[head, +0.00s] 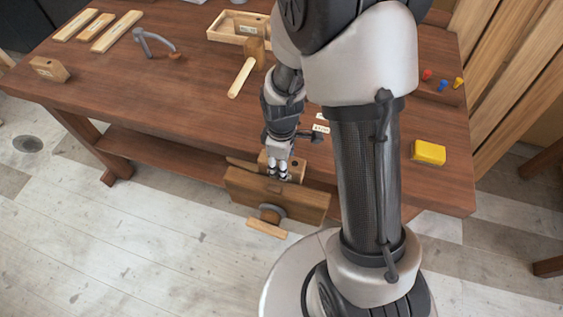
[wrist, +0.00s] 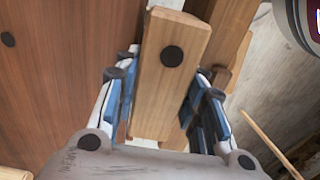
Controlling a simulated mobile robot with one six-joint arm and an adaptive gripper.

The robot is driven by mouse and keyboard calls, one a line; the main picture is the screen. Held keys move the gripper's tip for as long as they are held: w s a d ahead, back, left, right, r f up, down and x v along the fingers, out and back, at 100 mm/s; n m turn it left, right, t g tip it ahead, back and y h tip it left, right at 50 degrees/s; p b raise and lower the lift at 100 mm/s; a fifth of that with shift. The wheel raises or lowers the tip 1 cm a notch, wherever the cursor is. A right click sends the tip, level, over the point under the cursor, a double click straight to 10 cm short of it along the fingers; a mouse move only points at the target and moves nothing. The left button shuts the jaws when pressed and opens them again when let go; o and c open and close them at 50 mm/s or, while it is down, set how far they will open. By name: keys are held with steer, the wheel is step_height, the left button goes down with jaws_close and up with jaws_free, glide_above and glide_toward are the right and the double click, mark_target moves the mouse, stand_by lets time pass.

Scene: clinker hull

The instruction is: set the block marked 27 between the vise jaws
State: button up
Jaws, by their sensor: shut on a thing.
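My gripper (head: 278,171) is shut on a light wooden block (head: 296,165) at the vise on the table's front edge. In the wrist view the block (wrist: 162,95) stands between my two blue-padded fingers, with a round black dot on its facing side. No number shows on it, so I cannot read its mark. The vise (head: 250,190) has a broad wooden front jaw, with a round screw and a wooden handle (head: 268,228) below. The block is just behind the front jaw, at the gap. How deep it sits, and whether it touches the jaws, I cannot tell.
A labelled block (head: 48,68) stands at the table's left end and another block (head: 255,52) by the wooden tray (head: 222,33). A wooden stick (head: 241,78), a clamp-like tool (head: 152,42) and a yellow block (head: 428,152) lie on the table. The middle left is clear.

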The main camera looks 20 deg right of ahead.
steer(key=shift+s+f, duration=0.2)
steer(key=shift+f, duration=0.1)
steer(key=o, duration=1)
steer(key=shift+f, duration=0.1)
steer(key=shift+o, duration=1.4)
steer(key=s+r+m+t+p, duration=0.1)
steer(key=s+r+m+p, duration=0.1)
steer(key=r, duration=1)
steer(key=s+r+m+t+p, duration=0.1)
steer(key=s+r+m+p, duration=0.1)
steer(key=r, duration=1)
steer(key=s+r+m+t, duration=0.2)
steer(key=s+r+m, duration=0.4)
steer(key=s, duration=0.4)
steer(key=shift+s+r+m+t, duration=0.3)
steer(key=shift+s+r+m, duration=0.1)
steer(key=shift+r, duration=0.25)
